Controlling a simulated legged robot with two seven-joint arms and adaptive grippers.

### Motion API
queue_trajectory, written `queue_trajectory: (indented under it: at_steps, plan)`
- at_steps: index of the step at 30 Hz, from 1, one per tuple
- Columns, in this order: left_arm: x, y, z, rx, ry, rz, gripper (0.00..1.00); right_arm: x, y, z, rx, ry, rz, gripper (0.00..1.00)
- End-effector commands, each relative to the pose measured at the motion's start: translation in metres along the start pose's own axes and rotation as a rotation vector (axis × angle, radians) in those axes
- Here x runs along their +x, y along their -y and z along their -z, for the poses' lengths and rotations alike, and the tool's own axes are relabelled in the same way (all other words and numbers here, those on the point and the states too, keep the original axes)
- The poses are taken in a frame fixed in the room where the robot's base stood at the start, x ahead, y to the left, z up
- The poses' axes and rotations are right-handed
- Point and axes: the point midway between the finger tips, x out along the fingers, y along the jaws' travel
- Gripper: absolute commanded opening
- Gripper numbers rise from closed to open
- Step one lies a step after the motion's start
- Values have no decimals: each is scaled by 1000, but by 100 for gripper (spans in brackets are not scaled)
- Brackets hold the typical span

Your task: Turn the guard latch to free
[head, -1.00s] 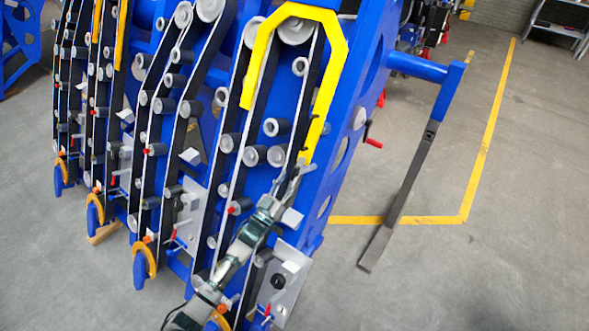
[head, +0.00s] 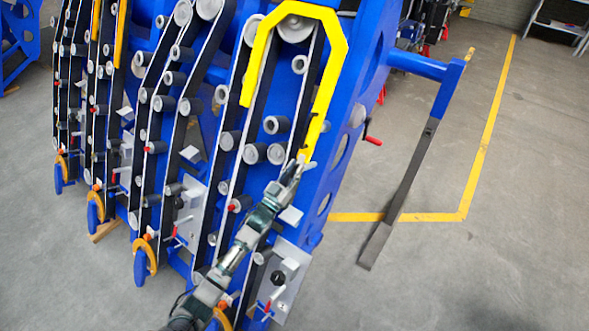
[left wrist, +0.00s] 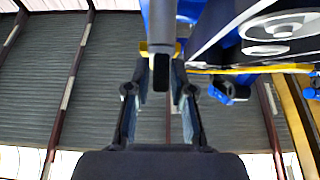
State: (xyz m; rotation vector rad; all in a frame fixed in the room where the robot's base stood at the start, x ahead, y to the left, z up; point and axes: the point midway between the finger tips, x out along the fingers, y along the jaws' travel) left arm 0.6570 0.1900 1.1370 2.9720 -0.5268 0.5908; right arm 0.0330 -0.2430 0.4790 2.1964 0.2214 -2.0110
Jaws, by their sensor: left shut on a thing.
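The yellow guard (head: 333,72) arches over the upper rollers of the nearest row unit on the blue chassis. My left gripper (head: 302,164) is at the guard's lower right end, with its arm coming up from below. In the left wrist view my left gripper (left wrist: 161,75) has a finger on either side of a small pale part with a dark end, which I take as the guard latch (left wrist: 160,72). The gripper is shut on it. In the head view the fingers mostly hide the latch, so I cannot tell its exact angle. My right gripper is not in view.
Rollers and dark belts lie left of my left arm. A red-handled crank (head: 372,141) sticks out to the right of the gripper. A blue arm with a dark leg (head: 402,200) stands farther right. The grey floor beyond has a yellow line (head: 487,145) and is mostly clear.

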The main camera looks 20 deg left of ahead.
Motion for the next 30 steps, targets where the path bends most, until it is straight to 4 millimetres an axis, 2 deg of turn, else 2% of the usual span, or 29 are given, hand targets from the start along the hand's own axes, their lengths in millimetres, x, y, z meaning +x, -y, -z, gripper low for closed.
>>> queue_trajectory:
  at_steps: [11, 21, 30]
  plan:
    - [-1, 1, -2, 94, 2, -115, 0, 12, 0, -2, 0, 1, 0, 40]
    - [-1, -1, -1, 281, 2, -355, 0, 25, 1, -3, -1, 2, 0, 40]
    - [-2, -4, -1, 452, 3, -580, 0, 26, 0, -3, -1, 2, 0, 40]
